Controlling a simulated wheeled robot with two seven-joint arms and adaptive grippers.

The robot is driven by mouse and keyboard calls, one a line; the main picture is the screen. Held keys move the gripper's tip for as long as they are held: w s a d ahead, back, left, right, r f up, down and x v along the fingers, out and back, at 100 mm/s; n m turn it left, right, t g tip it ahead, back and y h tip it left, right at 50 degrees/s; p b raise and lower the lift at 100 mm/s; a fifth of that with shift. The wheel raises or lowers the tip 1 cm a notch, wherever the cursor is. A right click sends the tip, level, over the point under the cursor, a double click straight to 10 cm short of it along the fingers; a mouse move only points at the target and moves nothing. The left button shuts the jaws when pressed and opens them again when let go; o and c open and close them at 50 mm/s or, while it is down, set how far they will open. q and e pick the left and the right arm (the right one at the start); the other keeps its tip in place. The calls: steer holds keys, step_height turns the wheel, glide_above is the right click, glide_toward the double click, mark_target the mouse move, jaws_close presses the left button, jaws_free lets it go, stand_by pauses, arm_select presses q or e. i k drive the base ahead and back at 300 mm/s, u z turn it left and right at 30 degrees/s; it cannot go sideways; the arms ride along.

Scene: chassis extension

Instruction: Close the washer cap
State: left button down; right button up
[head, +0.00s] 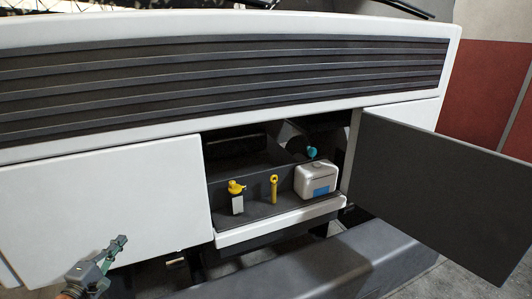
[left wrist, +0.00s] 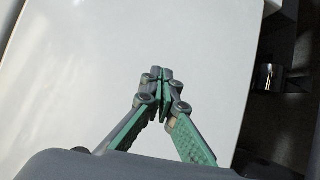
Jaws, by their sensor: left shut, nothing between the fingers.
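A teal cap (head: 311,152) sits at the end of a dark tube inside the open compartment in the head view; it looks like the washer cap, but whether it is open or shut is too small to tell. My left gripper (head: 119,243) is at the lower left, in front of the white left panel and well apart from the cap. In the left wrist view its green-padded fingers (left wrist: 163,76) meet at the tips, with nothing between them. My right gripper is not in view.
The compartment also holds a yellow-topped bottle (head: 236,198), a yellow handle (head: 274,188) and a white box with a blue label (head: 316,181). An open dark door (head: 435,190) stands to the right. A grey bumper (head: 330,262) runs below.

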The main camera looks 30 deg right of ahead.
mark_target(311, 152)
steer(key=z, duration=1.3)
steer(key=i, duration=1.5)
